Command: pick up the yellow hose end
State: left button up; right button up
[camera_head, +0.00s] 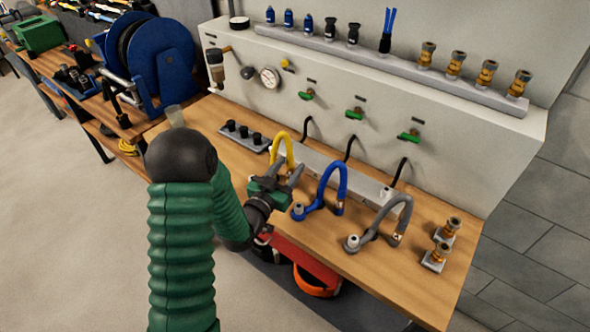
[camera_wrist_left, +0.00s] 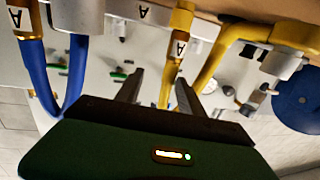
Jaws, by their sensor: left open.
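The yellow hose (camera_head: 289,148) arches up from the workbench, beyond my left gripper in the head view. Its lower part is hidden there by the gripper. In the left wrist view, the yellow hose end (camera_wrist_left: 179,42) has a brass-coloured fitting and a white tag marked A. My left gripper (camera_head: 286,171) is open, its fingers pointing toward the yellow hose. In the left wrist view, the yellow tube below the tag shows in the gap between the fingers, nearer the right finger. I cannot tell whether they touch. My right gripper is not in view.
A blue hose (camera_head: 325,182) stands close to the right of my left gripper, and a grey hose (camera_head: 384,215) stands further right. Brass fittings (camera_head: 434,257) sit at the bench's right end. A panel with green valves (camera_head: 355,113) rises behind.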

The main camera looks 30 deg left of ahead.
aim_at(289, 157)
pick_arm(q)
jog(key=w+a, duration=0.3)
jog(key=shift+w+f, duration=0.25)
jog(key=shift+w, duration=0.05)
jog(key=shift+d, duration=0.3)
jog(key=shift+d+r, duration=0.2)
jog(key=shift+d, duration=0.15)
jog(key=shift+c, duration=1.3)
jog(key=shift+d+r, duration=0.15)
jog(key=shift+d, duration=0.25)
jog(key=c, duration=0.5)
jog(key=shift+c, duration=1.1)
jog(key=shift+s+a+f, duration=0.15)
jog(key=shift+a+f, duration=0.1)
jog(key=shift+a, duration=0.4)
grip_shut()
jog(key=shift+d, duration=0.1)
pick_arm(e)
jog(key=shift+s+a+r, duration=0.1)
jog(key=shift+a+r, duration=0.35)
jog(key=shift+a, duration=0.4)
